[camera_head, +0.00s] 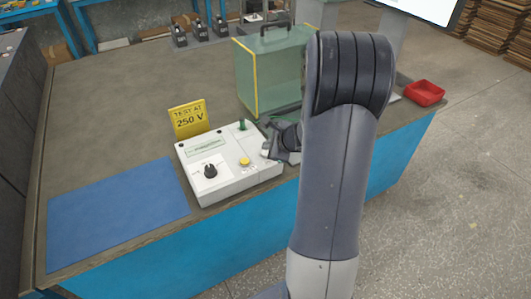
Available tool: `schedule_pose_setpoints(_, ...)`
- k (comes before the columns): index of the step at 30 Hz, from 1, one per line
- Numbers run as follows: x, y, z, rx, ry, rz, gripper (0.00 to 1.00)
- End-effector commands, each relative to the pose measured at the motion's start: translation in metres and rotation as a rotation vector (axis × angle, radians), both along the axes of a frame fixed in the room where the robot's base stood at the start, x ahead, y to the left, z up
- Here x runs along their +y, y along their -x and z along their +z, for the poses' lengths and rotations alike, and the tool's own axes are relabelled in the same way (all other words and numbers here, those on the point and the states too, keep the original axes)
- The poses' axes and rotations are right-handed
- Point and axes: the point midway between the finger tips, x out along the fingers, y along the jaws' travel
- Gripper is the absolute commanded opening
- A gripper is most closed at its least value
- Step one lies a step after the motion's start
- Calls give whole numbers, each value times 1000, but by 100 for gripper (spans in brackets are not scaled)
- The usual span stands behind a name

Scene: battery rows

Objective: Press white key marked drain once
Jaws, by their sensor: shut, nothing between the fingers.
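A white control box (232,187) stands on the workbench. Its top carries a black rotary knob (210,171), a yellow button (244,161) and a green upright switch (241,125). My gripper (267,152) is shut and empty, low over the right end of the box. A small pale part shows right at its fingertips and may be the white key. I cannot read a drain mark, and I cannot tell whether the fingertips touch the key. My gripper and arm hide part of the box's right end.
A yellow sign (189,118) reading "TEST AT 250 V" stands behind the box. A clear green-tinted case (270,70) with yellow edges stands behind my gripper. A blue mat (118,215) lies at left, a red tray (424,93) at right. The back left bench is clear.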

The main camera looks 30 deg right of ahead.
Motion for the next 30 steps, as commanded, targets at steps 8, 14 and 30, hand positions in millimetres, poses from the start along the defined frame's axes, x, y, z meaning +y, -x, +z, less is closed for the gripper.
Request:
schedule_pose_setpoints(8, 0, 0, -7, 0, 1, 1, 0)
schedule_pose_setpoints(14, 0, 0, -6, 0, 1, 1, 0)
schedule_pose_setpoints(30, 0, 0, -11, 0, 1, 1, 0)
